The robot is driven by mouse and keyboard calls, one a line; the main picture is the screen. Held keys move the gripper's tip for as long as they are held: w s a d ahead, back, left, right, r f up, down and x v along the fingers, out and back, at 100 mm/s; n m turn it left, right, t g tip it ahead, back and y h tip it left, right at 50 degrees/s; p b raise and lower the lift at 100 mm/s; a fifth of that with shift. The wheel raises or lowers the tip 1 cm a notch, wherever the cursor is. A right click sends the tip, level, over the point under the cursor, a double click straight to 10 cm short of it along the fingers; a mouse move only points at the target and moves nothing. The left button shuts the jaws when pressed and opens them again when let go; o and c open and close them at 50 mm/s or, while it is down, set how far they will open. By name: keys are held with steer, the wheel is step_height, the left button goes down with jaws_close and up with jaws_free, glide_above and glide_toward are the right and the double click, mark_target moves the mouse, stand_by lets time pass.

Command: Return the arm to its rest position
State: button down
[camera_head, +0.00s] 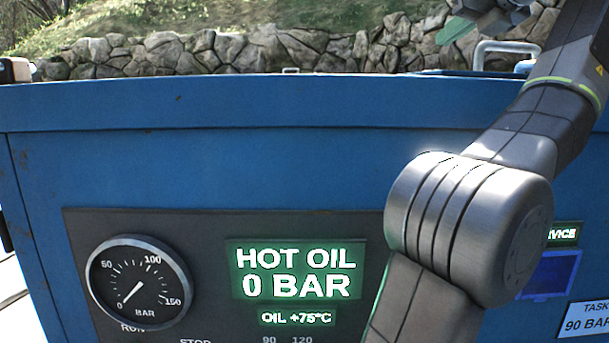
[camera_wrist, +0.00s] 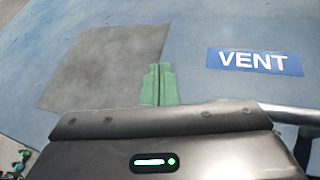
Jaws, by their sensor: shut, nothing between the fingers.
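My gripper's green fingers (camera_wrist: 158,84) are pressed together with nothing between them in the wrist view. They sit over a blue surface, between a dark grey patch (camera_wrist: 105,65) and a blue VENT label (camera_wrist: 254,62). In the head view my gripper (camera_head: 455,31) is at the top right, above the blue cabinet (camera_head: 230,105), with a green fingertip showing. My arm crosses the right side of that view, in front of the cabinet's panel.
The panel holds a pressure gauge (camera_head: 138,285) with its needle near 0. A lit display (camera_head: 296,272) reads HOT OIL 0 BAR, and a smaller one (camera_head: 297,317) reads OIL +75°C. A metal handle (camera_head: 506,46) stands at the back right. A stone wall (camera_head: 230,52) is behind.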

steer(key=shift+w, duration=0.3)
steer(key=shift+s, duration=0.1)
